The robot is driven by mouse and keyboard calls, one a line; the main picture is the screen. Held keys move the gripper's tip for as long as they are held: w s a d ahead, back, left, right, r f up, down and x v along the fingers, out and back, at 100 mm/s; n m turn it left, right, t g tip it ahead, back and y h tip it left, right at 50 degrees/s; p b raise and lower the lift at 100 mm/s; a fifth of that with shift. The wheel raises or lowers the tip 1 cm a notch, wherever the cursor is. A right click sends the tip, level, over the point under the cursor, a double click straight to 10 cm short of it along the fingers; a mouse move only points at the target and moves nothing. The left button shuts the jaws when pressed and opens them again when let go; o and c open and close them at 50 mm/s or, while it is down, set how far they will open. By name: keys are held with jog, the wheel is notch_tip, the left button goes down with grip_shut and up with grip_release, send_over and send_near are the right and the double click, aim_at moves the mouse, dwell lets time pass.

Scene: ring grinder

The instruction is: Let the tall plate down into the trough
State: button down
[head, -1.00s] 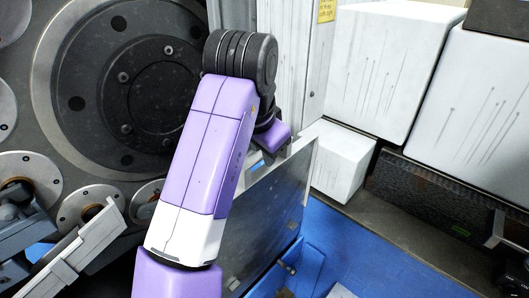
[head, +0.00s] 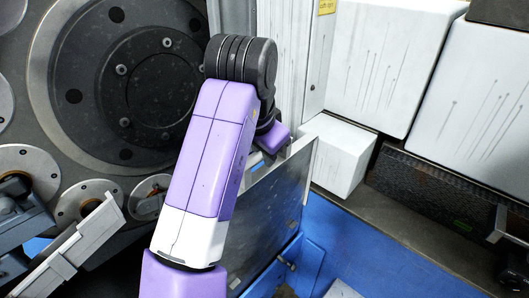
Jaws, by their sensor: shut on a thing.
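The tall plate (head: 268,215) is a flat grey metal panel with a pale upper edge, standing upright and slightly tilted in the head view, right of my arm. My gripper (head: 272,154) is at the plate's upper edge, mostly hidden behind my purple forearm and wrist. It is shut on the plate there. Blue metalwork (head: 305,262) shows at the plate's lower right, and may be part of the trough. The plate's lower left is behind my arm, and I cannot tell whether its bottom edge touches anything.
A large dark round grinder disc (head: 160,90) fills the left. A grey slanted bracket (head: 85,245) is at lower left. White blocks (head: 385,65) and a small white box (head: 335,158) stand at right. The blue floor (head: 375,250) is open at lower right.

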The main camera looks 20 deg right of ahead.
aim_at(269, 195)
jog(key=shift+f+b, duration=3.2)
jog(key=shift+f, duration=2.25)
jog(key=shift+s+d, duration=0.2)
jog(key=shift+s, duration=0.3)
dwell(1.2)
jog(key=c, duration=1.3)
grip_release()
